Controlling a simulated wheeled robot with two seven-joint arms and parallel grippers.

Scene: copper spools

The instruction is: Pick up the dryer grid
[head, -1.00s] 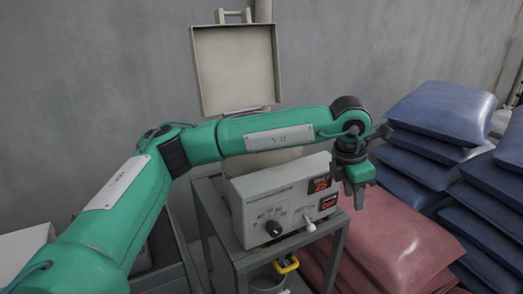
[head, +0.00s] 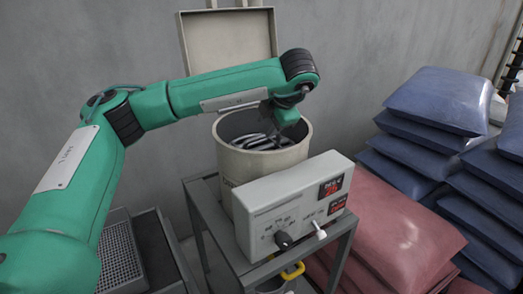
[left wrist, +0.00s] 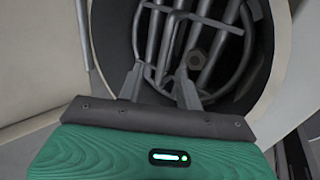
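The dryer grid, a rack of grey metal bars (head: 262,141), lies inside the round beige dryer drum (head: 304,147). In the left wrist view the bars (left wrist: 203,35) and a round rim show within the drum. My left gripper (head: 285,117) is over the drum's mouth. In the left wrist view its two fingers (left wrist: 158,76) are spread apart, with bars showing behind and between them. I cannot tell whether they touch the bars. Nothing is visibly clamped. My right gripper is out of view.
The dryer's open lid (head: 229,45) stands behind the drum. A control box (head: 290,205) with knobs and red displays is in front, on a grey stand (head: 345,240). Blue sacks (head: 440,100) and red sacks (head: 400,220) are piled right. A perforated tray (head: 120,255) is lower left.

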